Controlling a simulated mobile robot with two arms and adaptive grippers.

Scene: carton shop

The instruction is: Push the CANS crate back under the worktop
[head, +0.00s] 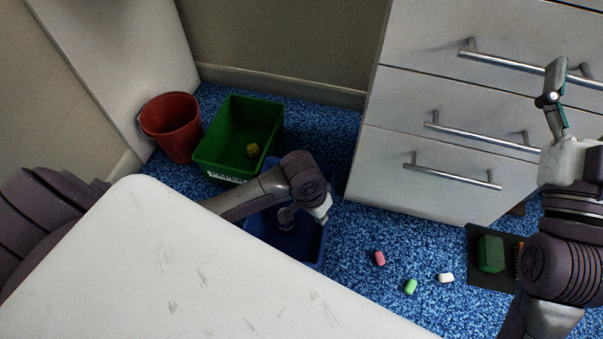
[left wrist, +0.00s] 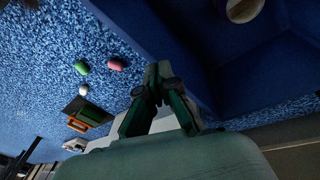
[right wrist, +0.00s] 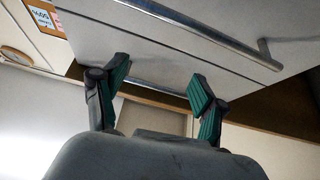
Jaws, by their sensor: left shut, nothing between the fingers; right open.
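The blue crate (head: 312,246) stands on the blue carpet, partly hidden by the edge of the white worktop (head: 190,265) and by my left arm. No label shows on it, so I cannot read CANS. In the left wrist view the crate (left wrist: 245,85) fills the upper right, with a round beige-rimmed object (left wrist: 242,9) in it. My left gripper (head: 322,212) is shut and empty at the crate's right side; it also shows in the left wrist view (left wrist: 158,72). I cannot tell if it touches the wall. My right gripper (head: 557,97) is open and empty before the drawers.
A green crate (head: 211,155) with a partly hidden label and a yellow lump stands behind the blue one, beside a red bucket (head: 173,127). Grey drawers (head: 440,150) stand at the right. A red (head: 379,258), a green (head: 411,286) and a white piece (head: 445,277) lie on the carpet.

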